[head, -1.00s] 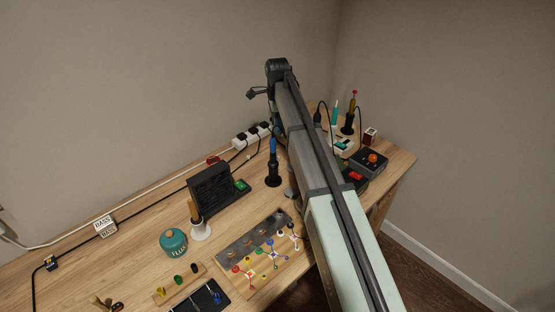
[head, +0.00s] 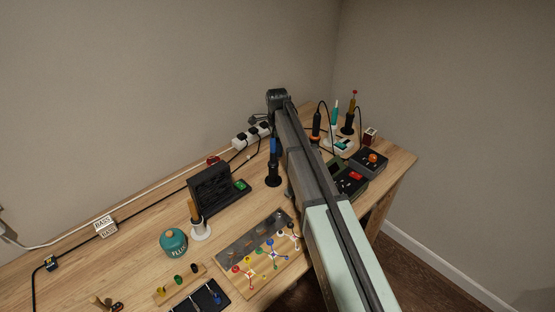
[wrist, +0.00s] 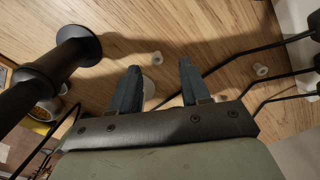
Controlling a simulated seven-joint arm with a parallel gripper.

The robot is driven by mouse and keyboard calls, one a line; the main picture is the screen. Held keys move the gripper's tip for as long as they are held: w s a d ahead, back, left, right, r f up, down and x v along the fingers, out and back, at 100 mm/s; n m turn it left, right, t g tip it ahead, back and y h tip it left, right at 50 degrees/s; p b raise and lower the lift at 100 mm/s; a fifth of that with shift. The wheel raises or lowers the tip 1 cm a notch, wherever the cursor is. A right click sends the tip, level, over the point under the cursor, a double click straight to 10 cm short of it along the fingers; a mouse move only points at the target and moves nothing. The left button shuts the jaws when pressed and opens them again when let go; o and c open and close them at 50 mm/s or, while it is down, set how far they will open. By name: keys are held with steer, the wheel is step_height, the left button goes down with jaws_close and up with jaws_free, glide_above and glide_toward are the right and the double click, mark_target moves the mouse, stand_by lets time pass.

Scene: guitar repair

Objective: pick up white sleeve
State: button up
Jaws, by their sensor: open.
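Small white pieces lie on the wooden tabletop in the wrist view. One small white sleeve (wrist: 157,58) with a dark hole lies just beyond and between my fingertips. A similar white sleeve (wrist: 261,70) lies to the right among black cables. A wider pale round piece (wrist: 149,86) shows between the fingers, partly hidden; I cannot tell what it is. My gripper (wrist: 160,68) points down at the table, its two dark fingers apart with nothing gripped.
A black stand with a round base (wrist: 78,45) is close left of the fingers. Black cables (wrist: 270,45) cross the right side. In the head view, a power strip (head: 241,142) and a blue-handled tool in a black stand (head: 273,165) are near the arm.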

steer(key=shift+s+d+f, duration=0.1)
steer(key=shift+s+f, duration=0.1)
steer(key=shift+f, duration=1.7)
steer(key=shift+c, duration=0.3)
jaws_close()
